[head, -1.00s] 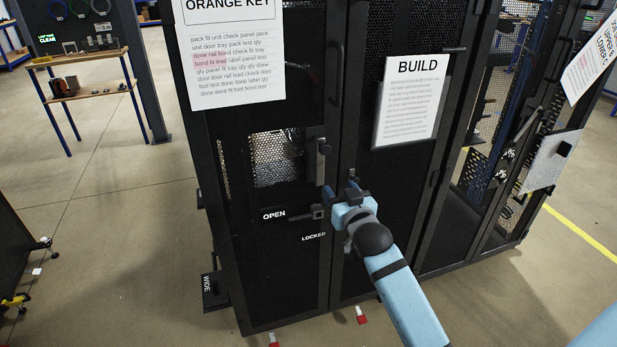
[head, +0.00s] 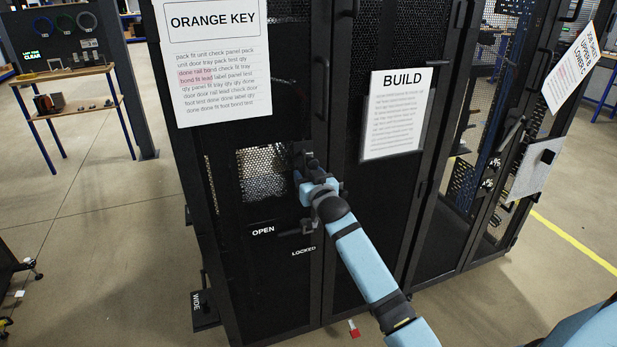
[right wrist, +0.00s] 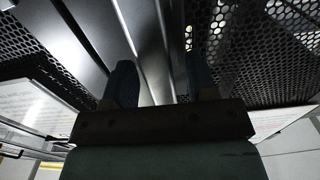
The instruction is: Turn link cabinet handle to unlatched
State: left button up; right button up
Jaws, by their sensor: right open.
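The black cabinet (head: 345,240) stands ahead with its mesh doors shut. My right gripper (head: 310,168) is at the door edge, in front of a dark upright fitting beside the small mesh window. It hides most of that fitting, and contact cannot be told. Below it, a dark horizontal lever (head: 292,232) sits between the OPEN label (head: 263,230) and the LOCKED label (head: 303,251). In the right wrist view my gripper's two fingers (right wrist: 162,80) are apart, with grey metal surfaces beyond and nothing clearly between them. My left gripper is not in view.
An ORANGE KEY sheet (head: 215,60) and a BUILD sheet (head: 393,112) hang on the cabinet front. An open-frame rack with mesh stands at right. A small workbench (head: 78,78) is at far left, with clear floor between.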

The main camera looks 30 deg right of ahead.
grip_shut()
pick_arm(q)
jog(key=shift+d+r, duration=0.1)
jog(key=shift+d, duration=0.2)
